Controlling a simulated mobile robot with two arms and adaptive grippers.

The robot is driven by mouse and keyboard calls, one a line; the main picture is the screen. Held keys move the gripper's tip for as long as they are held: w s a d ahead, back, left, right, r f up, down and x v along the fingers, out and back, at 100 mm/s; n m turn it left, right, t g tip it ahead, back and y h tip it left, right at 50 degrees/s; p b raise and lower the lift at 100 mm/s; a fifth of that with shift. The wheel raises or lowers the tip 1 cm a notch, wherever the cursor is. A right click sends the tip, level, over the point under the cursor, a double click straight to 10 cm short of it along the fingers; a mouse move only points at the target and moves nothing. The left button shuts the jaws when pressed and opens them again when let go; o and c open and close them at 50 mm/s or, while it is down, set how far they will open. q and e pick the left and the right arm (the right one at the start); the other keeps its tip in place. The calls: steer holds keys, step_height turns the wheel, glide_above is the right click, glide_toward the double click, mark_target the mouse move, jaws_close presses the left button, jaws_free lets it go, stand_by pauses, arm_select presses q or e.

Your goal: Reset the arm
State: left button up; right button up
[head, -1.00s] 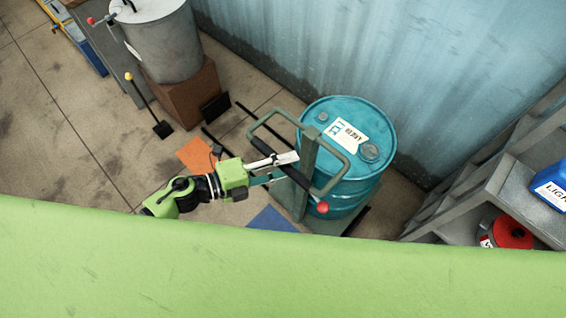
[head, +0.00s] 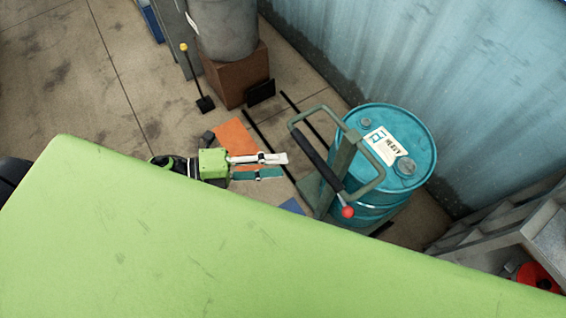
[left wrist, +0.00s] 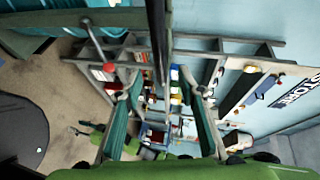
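My left gripper (head: 283,166) is open and empty, left of the drum trolley. A gap shows between its white finger and its teal finger. The left wrist view shows the same gripper (left wrist: 162,90) with its two fingers spread and nothing between them. The trolley's green handle frame (head: 291,124), with a black grip (head: 314,158) and a red knob (head: 347,212), stands clear of the fingertips. A teal drum (head: 420,150) labelled heavy stands upright at the trolley. My right gripper is not in view.
A grey tank (head: 228,30) stands on a brown block (head: 232,80) at the back. A yellow-knobbed pedal lever (head: 192,75) is beside it. An orange floor patch (head: 236,135) lies near the gripper. Grey shelving (head: 490,225) stands at right. Floor at left is open.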

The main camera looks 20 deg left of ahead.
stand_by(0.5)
arm_select(q)
steer(key=w+a+f+n+t+y+b, duration=0.1)
steer(key=w+a+f+n+t+y, duration=0.1)
steer(key=w+a+f+n, duration=0.3)
steer(key=a+f+n+t+y+b, duration=0.1)
steer(key=a+f+n+t+y, duration=0.15)
steer(key=f, duration=0.45)
steer(key=s+a+f+n+g+y, duration=0.1)
steer(key=a+f+n+y, duration=0.15)
steer(key=f, duration=0.35)
steer(key=s+a+f+n+y+b, duration=0.1)
steer(key=a+f+n+y, duration=0.15)
steer(key=f, duration=0.25)
steer(key=s+a+f+n+g+y, duration=0.1)
steer(key=a+f+n, duration=0.25)
steer(key=f, duration=0.25)
steer(key=s+f+n+g+y+b, duration=0.2)
steer(key=s+f+n+g+y, duration=0.3)
steer(key=s+f, duration=0.85)
steer(key=s+d+f+n+g+h, duration=0.1)
steer(key=s+d+f+n+g, duration=0.1)
steer(key=s, duration=0.6)
steer(key=s+d+f+n+g+h, duration=0.1)
steer(key=s+d+f+n+g, duration=0.1)
steer(key=s+f, duration=0.5)
steer(key=shift+s+d+f+n+b, duration=0.15)
steer(key=shift+s+d+n+b, duration=0.25)
steer(key=shift+s+d+n, duration=0.65)
